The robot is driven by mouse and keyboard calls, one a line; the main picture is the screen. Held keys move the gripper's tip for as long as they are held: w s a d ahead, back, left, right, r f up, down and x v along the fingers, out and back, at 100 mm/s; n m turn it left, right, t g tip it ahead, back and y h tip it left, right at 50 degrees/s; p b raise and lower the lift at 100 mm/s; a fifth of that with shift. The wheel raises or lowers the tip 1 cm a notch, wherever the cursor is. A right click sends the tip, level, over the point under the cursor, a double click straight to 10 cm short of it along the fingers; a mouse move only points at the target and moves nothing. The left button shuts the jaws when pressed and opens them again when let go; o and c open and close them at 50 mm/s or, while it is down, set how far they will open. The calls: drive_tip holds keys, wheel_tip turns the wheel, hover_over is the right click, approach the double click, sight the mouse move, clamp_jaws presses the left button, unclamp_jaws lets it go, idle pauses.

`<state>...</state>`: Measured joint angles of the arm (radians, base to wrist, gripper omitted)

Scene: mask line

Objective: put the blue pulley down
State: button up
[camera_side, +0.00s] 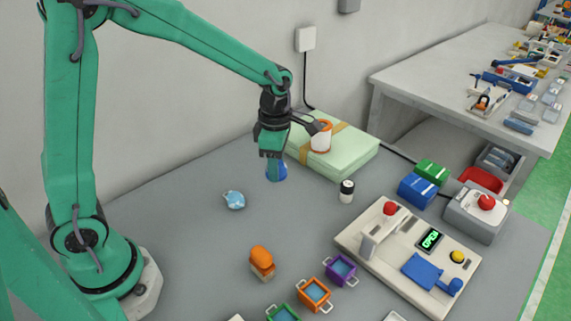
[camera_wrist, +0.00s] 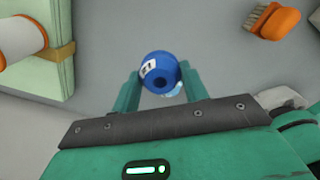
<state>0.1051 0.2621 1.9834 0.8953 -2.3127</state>
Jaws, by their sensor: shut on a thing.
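The blue pulley (camera_side: 277,172) is below my gripper (camera_side: 271,156), over the grey table just left of the pale green stack. In the wrist view the blue pulley (camera_wrist: 155,66) sits between the two green fingers of my gripper (camera_wrist: 160,76). It has a white label and a dark centre hole. My gripper is shut on it. The fingers hide part of the pulley in the side view. I cannot tell whether its underside touches the table.
The pale green stack (camera_side: 345,168) bears an orange-and-white roll (camera_side: 321,138). A light-blue item (camera_side: 234,200) lies left of the pulley, and a small black-and-white cylinder (camera_side: 346,192) stands to the right. An orange brush (camera_side: 261,260) is in front. Grey table lies bare between them.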

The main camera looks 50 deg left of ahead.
drive_tip(key=s+d+m, duration=0.2)
drive_tip(key=d+m, duration=0.3)
drive_tip(key=d, duration=0.6)
hover_over(297, 202)
wheel_tip(297, 202, down, 7)
drive_tip(key=shift+w+r, duration=0.1)
drive_tip(key=shift+f, duration=2.05)
drive_tip(key=shift+f, duration=0.15)
drive_tip(key=o, duration=1)
